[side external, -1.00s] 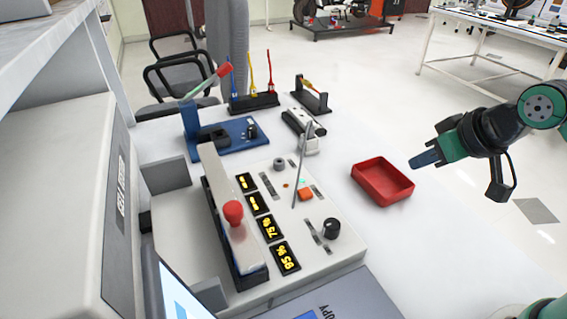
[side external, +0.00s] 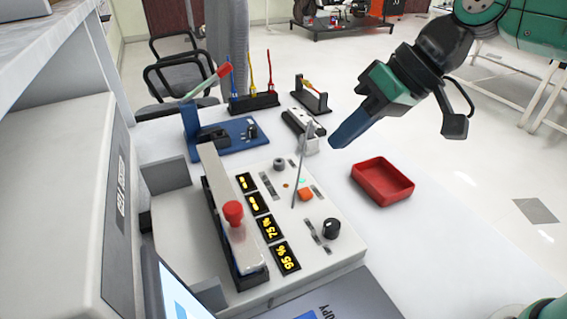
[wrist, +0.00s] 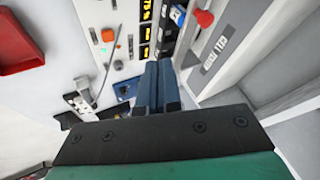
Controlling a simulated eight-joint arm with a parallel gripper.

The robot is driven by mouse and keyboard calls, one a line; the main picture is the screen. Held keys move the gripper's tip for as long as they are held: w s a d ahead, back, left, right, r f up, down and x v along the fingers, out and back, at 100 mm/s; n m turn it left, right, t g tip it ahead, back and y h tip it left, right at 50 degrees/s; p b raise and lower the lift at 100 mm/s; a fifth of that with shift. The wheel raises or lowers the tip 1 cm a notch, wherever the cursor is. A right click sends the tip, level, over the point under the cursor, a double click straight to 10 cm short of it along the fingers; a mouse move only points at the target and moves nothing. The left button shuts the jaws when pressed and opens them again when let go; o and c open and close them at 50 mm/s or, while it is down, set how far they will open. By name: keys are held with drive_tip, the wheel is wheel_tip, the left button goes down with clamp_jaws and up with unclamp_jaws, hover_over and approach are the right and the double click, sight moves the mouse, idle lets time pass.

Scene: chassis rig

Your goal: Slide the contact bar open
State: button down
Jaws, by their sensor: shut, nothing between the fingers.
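The contact bar (side external: 217,180) is a long pale metal bar with a red knob (side external: 233,212) standing on it. It lies over a dark channel along the left part of the grey chassis panel (side external: 325,262). The red knob also shows at the top right of the wrist view (wrist: 205,18). My gripper (side external: 336,142) is above the table's right side, right of the panel and apart from the bar, pointing down and left. Its blue fingers (wrist: 158,72) are shut together and empty in the wrist view.
A thin upright rod (side external: 301,170) rises from the panel near an orange button (side external: 305,194) and a black dial (side external: 331,228). A red tray (side external: 382,181) lies right of the panel. A blue lever base (side external: 232,143) stands behind. A large grey cabinet (side external: 62,205) is at left.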

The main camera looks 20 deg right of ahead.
drive_tip(key=shift+a+r+g, duration=0.3)
drive_tip(key=shift+a+r, duration=0.05)
drive_tip(key=shift+a, duration=0.3)
drive_tip(key=w+a+f, duration=0.2)
drive_tip(key=a+f, duration=0.6)
drive_tip(key=a, duration=0.1)
drive_tip(key=shift+w+f, duration=0.15)
drive_tip(key=a, duration=0.6)
drive_tip(key=shift+a, duration=0.4)
drive_tip(key=shift+y, duration=0.3)
